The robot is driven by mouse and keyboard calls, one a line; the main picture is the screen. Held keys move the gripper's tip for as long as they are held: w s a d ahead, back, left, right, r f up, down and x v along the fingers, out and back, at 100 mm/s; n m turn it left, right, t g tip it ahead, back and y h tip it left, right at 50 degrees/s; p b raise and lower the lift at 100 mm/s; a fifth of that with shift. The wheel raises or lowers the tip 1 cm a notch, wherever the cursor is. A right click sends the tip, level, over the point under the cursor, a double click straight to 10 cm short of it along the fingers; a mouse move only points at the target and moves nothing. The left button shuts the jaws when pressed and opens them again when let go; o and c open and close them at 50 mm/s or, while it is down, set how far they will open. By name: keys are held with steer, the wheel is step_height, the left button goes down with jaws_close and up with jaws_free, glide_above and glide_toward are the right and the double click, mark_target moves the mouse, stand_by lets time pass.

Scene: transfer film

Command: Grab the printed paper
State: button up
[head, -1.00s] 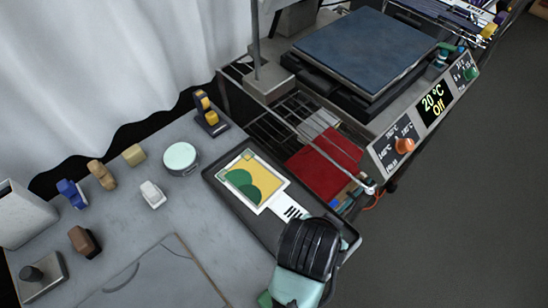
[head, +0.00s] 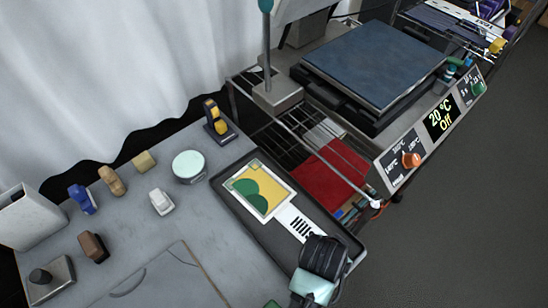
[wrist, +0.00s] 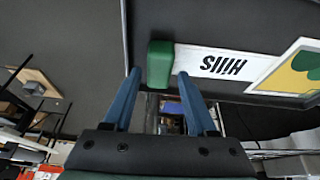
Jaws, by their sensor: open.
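The printed paper (head: 265,190) lies flat in a dark shallow tray (head: 232,205). It has a yellow and green picture with a white border and a white strip reading "Hills" at one end. My gripper's dark and mint wrist shows at the strip's lower end in the head view, hiding the tray's near corner; its fingers are hidden there. In the wrist view my gripper (wrist: 159,73) has its two blue fingers spread and empty. A green block (wrist: 160,64) sits at the strip's end, just beyond the fingertips. The paper's strip (wrist: 222,64) lies to the right of it.
A press with a blue-grey top (head: 372,62) and a red sheet (head: 330,172) below it stands right of the tray. A round tin (head: 188,166), a tape dispenser (head: 215,120) and several stamps stand on the grey table. Open floor lies to the right.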

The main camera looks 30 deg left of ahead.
steer(key=shift+x, duration=1.55)
steer(key=shift+c, duration=0.3)
jaws_close()
steer(key=shift+r, duration=0.1)
